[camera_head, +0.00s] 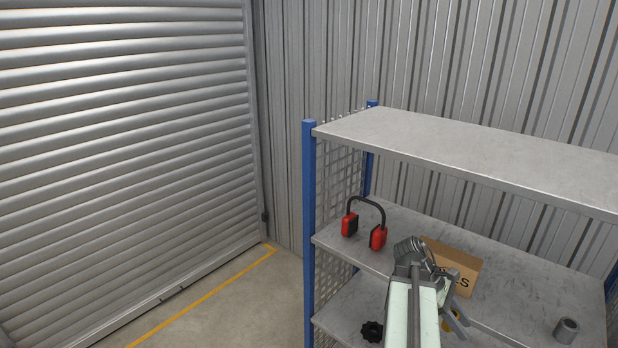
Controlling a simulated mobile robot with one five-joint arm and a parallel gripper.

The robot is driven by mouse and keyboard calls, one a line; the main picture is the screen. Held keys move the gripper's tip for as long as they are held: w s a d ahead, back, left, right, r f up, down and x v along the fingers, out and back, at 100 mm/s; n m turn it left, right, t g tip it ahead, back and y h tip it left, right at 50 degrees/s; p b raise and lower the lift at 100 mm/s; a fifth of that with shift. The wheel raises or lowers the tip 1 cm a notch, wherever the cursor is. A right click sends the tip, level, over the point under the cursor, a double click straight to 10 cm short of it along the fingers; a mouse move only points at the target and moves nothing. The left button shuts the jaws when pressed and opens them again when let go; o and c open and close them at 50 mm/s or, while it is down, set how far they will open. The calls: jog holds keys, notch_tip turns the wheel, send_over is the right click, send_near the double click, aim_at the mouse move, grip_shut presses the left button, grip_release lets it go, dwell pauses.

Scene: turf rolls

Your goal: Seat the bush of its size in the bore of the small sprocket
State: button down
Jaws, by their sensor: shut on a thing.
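A small dark toothed wheel (371,331), which looks like the small sprocket, lies on the lower shelf, left of my arm. A grey hollow bush (566,330) is on the same shelf at the far right, clear of my gripper. My gripper (455,321) points down over the lower shelf, partly hidden behind my arm. The bore of the wheel is too small to make out.
Red ear defenders (378,237) and a cardboard box (456,264) stand behind my arm. The rack has a blue post (309,230), a mesh side and an upper shelf (470,145) overhead. The lower shelf looks bare between my gripper and the grey bush.

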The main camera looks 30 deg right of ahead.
notch_tip(320, 180, down, 16)
jog(key=b, duration=1.3)
jog(key=shift+b, duration=0.35)
